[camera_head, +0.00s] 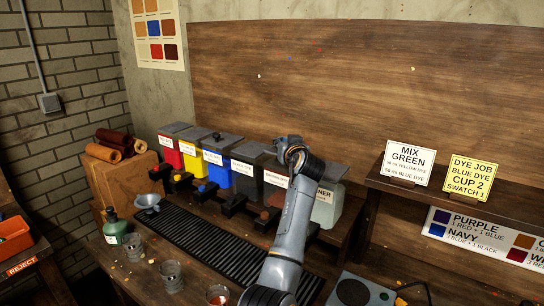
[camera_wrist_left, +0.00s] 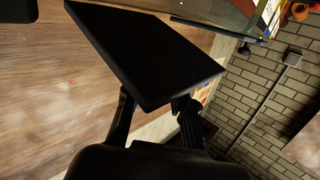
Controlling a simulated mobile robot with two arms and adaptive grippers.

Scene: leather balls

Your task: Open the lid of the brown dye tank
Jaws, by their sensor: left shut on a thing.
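The brown dye tank (camera_head: 275,182), with a white label, stands in the row of tanks on the bench, second from the right. My left arm reaches up in front of it and partly hides it. My left gripper (camera_head: 292,150) is at the height of the tank tops, near the brown tank's top. In the left wrist view a flat dark lid (camera_wrist_left: 150,52) sits at the fingertips of my left gripper (camera_wrist_left: 155,112), which is shut on its edge. How far the lid is raised cannot be told. My right gripper is not in view.
Red (camera_head: 172,148), yellow (camera_head: 192,152), blue (camera_head: 219,163) and dark (camera_head: 247,170) tanks stand left; a pale tank (camera_head: 326,202) stands close on the right. A black drip grate (camera_head: 215,245) and glass cups (camera_head: 171,275) lie in front. A sign shelf (camera_head: 455,200) is at right.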

